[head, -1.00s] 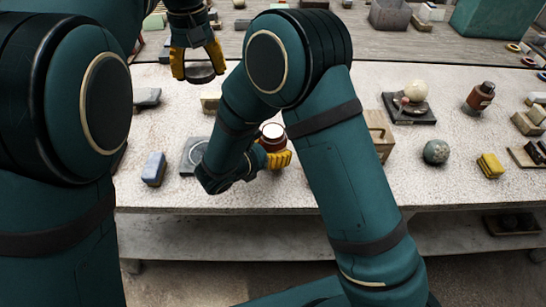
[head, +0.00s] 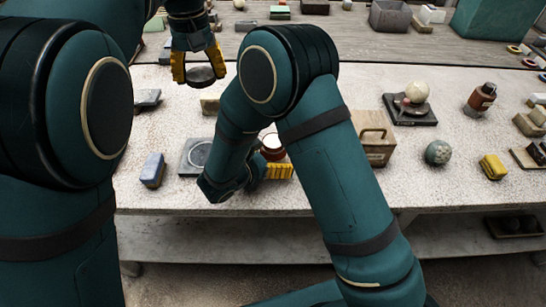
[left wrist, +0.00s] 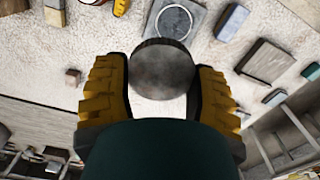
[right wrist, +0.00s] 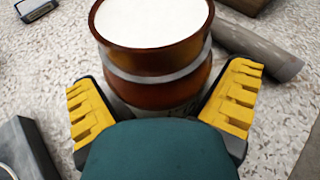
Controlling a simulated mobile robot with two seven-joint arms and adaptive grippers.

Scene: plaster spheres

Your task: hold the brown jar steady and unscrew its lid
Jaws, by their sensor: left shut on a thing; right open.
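The brown jar (head: 272,148) stands on the speckled table, partly hidden behind my right arm in the head view. In the right wrist view the jar (right wrist: 155,60) is upright and lidless, its round top showing white. My right gripper (right wrist: 162,105) is open, one yellow finger on each side of the jar with gaps between; it also shows in the head view (head: 277,171). My left gripper (head: 199,66) is shut on the dark round lid (head: 201,76), held above the table's back left, apart from the jar. In the left wrist view the lid (left wrist: 163,69) sits between the fingers.
A grey slab with a ring (head: 187,168) and a blue block (head: 153,170) lie left of the jar. A wooden box with a handle (head: 376,152) stands to its right. A grey cylinder (right wrist: 258,52) lies close behind the jar. A mottled sphere (head: 437,152) is further right.

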